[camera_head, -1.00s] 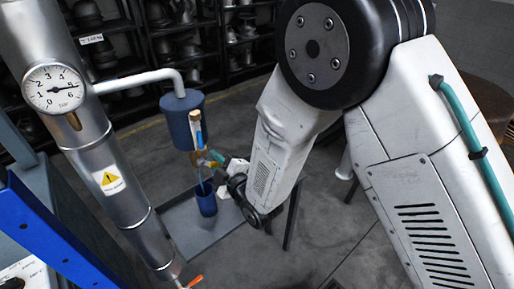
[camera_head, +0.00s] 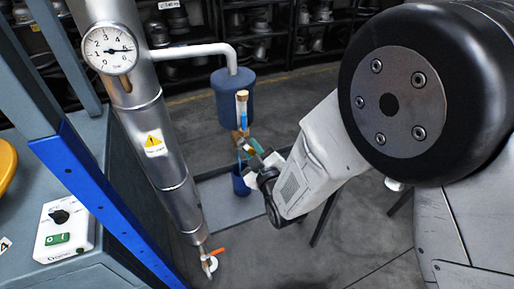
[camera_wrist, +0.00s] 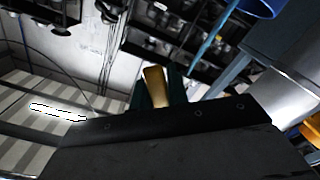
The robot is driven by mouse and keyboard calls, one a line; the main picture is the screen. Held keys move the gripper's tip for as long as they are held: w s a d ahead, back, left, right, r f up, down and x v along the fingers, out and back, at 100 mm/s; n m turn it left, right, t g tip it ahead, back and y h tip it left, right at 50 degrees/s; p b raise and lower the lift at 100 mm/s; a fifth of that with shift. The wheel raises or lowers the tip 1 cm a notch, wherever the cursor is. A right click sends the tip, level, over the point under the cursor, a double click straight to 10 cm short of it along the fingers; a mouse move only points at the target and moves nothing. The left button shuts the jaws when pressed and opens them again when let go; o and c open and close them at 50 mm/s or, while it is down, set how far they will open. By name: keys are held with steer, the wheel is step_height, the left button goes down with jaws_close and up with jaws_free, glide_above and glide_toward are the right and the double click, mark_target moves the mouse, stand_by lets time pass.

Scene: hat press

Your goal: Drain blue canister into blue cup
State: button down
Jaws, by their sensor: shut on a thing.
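The blue canister (camera_head: 234,96) hangs upright under a curved white pipe, with a sight tube (camera_head: 242,108) holding blue liquid on its front. A brass valve (camera_head: 240,136) sits below it. The blue cup (camera_head: 240,183) stands under the valve on a grey tray (camera_head: 222,207). A thin light-blue line shows between valve and cup, like running liquid. My gripper (camera_head: 260,158) is at the valve, just above and right of the cup. In the wrist view my gripper (camera_wrist: 155,105) is shut on a brass-coloured piece (camera_wrist: 154,84), apparently the valve handle. The cup's inside is hidden.
A silver column (camera_head: 150,130) with a pressure gauge (camera_head: 110,48) and an orange-handled tap (camera_head: 210,260) stands left of the canister. A blue-framed machine with a control box (camera_head: 66,230) is at the left. Shelves of hat forms (camera_head: 250,20) line the back.

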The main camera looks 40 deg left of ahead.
steer(key=c, duration=1.4)
jaws_free()
steer(key=shift+o, duration=0.2)
steer(key=shift+f, duration=0.1)
steer(key=shift+s, duration=0.15)
